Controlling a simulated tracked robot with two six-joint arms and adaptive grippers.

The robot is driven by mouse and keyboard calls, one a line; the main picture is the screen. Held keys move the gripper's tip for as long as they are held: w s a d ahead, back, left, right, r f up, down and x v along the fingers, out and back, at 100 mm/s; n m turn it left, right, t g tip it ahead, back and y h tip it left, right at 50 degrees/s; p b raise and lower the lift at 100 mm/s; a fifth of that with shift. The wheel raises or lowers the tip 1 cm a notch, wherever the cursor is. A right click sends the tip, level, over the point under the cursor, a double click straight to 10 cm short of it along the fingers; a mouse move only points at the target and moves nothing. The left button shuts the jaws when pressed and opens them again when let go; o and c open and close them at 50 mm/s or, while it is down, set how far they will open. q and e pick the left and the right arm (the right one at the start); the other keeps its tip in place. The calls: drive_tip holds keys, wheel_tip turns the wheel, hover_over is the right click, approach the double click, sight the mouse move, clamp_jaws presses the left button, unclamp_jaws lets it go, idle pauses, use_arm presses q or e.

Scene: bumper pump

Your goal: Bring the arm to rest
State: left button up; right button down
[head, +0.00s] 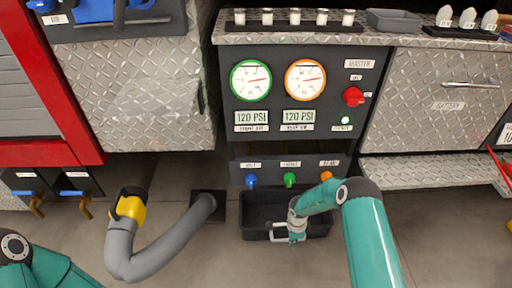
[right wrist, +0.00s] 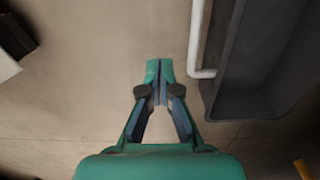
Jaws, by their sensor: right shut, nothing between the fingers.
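My right arm comes in from the lower right in the head view. Its gripper (head: 295,226) points down at the front of a black tray (head: 256,233) on the floor below the pump panel. In the right wrist view my right gripper (right wrist: 160,72) has its fingers together with nothing between them. There the tray (right wrist: 245,75) and its pale bar-like handle (right wrist: 196,40) are just right of the fingertips, apart from them in the picture. Of my left arm only a green link shows at the lower left of the head view; its gripper is out of view.
The panel (head: 335,130) has two round gauges, 120 PSI displays and a red knob (head: 353,96). Blue, green and orange fittings (head: 289,180) stick out below it. A grey hose (head: 165,258) with a yellow-and-black end curves left of the tray. Floor shows between hose and tray.

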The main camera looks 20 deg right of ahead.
drive_tip(key=s+a+r+n+y, duration=0.2)
drive_tip(key=s+a+r+n, duration=0.3)
drive_tip(key=s+a+n, duration=0.45)
drive_tip(key=s+a+r+n+y, duration=0.2)
drive_tip(key=s+a+r+n, duration=0.35)
drive_tip(key=s+n, duration=0.6)
wheel_tip(320, 180, up, 34)
drive_tip(key=s+m+p, duration=0.1)
drive_tip(key=m+p, duration=0.1)
drive_tip(key=p, duration=3.2)
drive_tip(key=shift+f+t+p, duration=0.15)
drive_tip(key=shift+t+p, duration=0.15)
